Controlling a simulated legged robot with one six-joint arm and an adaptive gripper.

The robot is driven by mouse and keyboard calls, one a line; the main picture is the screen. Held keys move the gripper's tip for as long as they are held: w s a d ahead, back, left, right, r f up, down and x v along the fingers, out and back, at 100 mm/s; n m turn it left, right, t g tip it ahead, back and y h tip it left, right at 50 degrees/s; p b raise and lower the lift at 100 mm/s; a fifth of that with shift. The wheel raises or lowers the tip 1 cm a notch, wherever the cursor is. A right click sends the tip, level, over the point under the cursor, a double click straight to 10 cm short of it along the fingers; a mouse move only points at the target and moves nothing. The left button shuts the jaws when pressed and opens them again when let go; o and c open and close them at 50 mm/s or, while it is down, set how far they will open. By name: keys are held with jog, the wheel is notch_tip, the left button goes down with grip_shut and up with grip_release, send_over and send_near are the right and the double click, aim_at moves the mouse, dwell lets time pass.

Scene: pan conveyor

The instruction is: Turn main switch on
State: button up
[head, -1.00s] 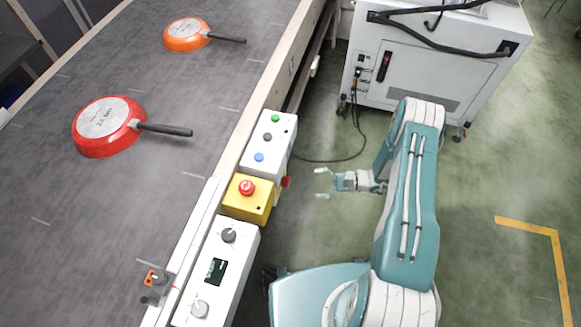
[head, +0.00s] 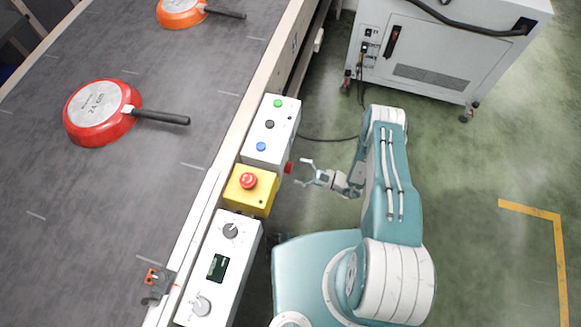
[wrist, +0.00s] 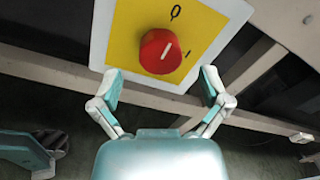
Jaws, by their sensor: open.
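The main switch is a red rotary knob (wrist: 157,54) on a yellow plate (wrist: 128,35) with a white border. An O mark sits above the knob and an I mark to its right. A white line on the knob slants up and right; which mark it points to is hard to tell. In the head view the red knob (head: 289,167) sticks out from the right side of the control boxes. My gripper (head: 304,172) is open and empty, just right of the knob. In the wrist view its fingers (wrist: 160,88) spread wide below the knob, apart from it.
A white box with buttons (head: 283,128), a yellow emergency-stop box (head: 239,193) and a white dial box (head: 239,262) line the conveyor (head: 120,210). A red pan (head: 97,134) and an orange pan (head: 180,20) lie on the belt. A white cabinet (head: 440,55) stands behind my arm.

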aim_at(291, 168)
jog(key=shift+x, duration=1.75)
jog(key=c, duration=1.1)
jog(key=shift+c, duration=0.2)
